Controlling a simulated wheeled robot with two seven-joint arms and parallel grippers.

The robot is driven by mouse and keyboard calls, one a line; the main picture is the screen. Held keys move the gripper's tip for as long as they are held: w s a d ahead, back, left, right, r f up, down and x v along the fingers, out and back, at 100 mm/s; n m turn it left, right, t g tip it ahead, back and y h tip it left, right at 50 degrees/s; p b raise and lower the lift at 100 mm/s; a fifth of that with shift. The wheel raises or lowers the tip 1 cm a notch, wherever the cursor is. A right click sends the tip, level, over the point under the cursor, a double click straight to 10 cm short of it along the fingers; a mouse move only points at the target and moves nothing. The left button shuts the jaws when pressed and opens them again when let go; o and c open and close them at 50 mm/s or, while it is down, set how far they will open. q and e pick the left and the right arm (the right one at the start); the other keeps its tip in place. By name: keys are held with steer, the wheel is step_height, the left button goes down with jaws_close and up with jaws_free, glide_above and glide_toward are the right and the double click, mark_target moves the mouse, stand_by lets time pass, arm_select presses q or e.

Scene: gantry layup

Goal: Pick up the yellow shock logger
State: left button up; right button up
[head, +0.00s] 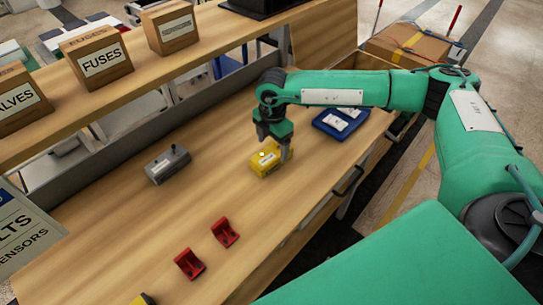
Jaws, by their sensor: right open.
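The yellow shock logger (264,162) is a small yellow box with a pale label on top, lying on the wooden workbench (130,235). My right gripper (272,147) is just above it at its far side, pointing down, with one finger beside the logger's right end. The right gripper is open; the other finger is partly hidden. I cannot tell whether a finger touches the logger. My left gripper is out of view.
A grey device (167,164) lies left of the logger. Two red brackets (225,232) lie nearer me. A blue tray (340,122) with white-labelled items is at the right. A raised shelf holds labelled cartons (97,58). A yellow object (142,299) shows at the bottom edge.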

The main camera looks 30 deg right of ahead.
mark_target(272, 153)
steer(key=shift+w+f, duration=0.1)
steer(key=shift+f, duration=0.25)
steer(key=f, duration=0.1)
steer(key=f+p, duration=0.1)
steer(key=f, duration=0.1)
steer(key=shift+w+f, duration=0.25)
steer(key=shift+f, duration=0.5)
steer(key=c, duration=1.1)
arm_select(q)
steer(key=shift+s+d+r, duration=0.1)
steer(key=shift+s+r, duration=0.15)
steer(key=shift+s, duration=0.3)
arm_select(e)
steer(key=shift+c, duration=0.3)
